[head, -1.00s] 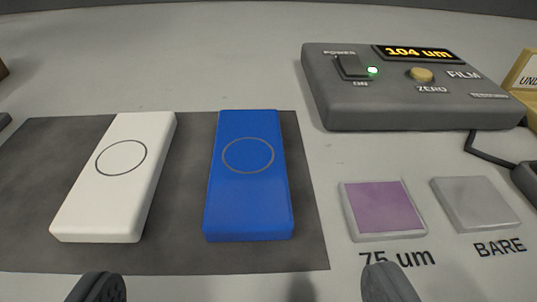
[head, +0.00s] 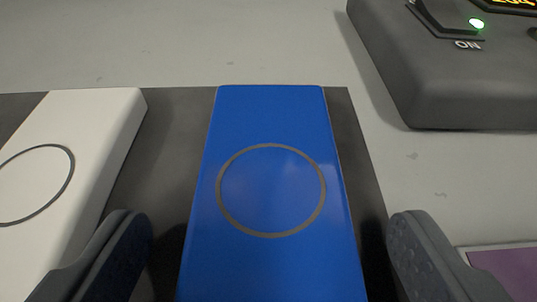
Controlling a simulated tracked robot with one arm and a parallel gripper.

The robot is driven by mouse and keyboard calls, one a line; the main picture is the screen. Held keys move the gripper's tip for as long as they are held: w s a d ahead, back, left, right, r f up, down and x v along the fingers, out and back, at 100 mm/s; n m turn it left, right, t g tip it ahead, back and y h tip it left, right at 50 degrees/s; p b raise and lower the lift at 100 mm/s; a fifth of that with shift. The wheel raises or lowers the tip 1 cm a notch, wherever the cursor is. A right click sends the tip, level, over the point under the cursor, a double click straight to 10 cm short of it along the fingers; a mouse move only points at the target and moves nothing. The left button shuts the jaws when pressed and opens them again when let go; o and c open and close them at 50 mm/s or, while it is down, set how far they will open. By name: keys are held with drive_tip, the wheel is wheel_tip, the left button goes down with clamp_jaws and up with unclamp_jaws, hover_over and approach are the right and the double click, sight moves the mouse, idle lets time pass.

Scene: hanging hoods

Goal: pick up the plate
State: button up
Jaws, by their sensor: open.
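A blue plate (head: 270,120) with a thin ring drawn on it lies flat on a dark mat, in the middle of the head view. A white plate (head: 105,130) with a similar ring lies to its left, cut off by the left edge. My gripper (head: 268,245) is open, with one finger on each side of the blue plate's near part. The left finger is in the gap between the two plates and overlaps the white plate's edge in the picture. Whether either finger touches a plate cannot be told. The blue plate's near end is cut off.
The dark mat (head: 170,150) shows between the plates. A grey gauge box (head: 430,85) with a lit green lamp stands at the upper right. A purple-faced square (head: 510,272) is at the lower right. Bare grey table (head: 200,45) lies beyond the plates.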

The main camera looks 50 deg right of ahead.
drive_tip(key=shift+w+d, duration=0.25)
drive_tip(key=c, duration=1.1)
drive_tip(key=shift+c, duration=0.2)
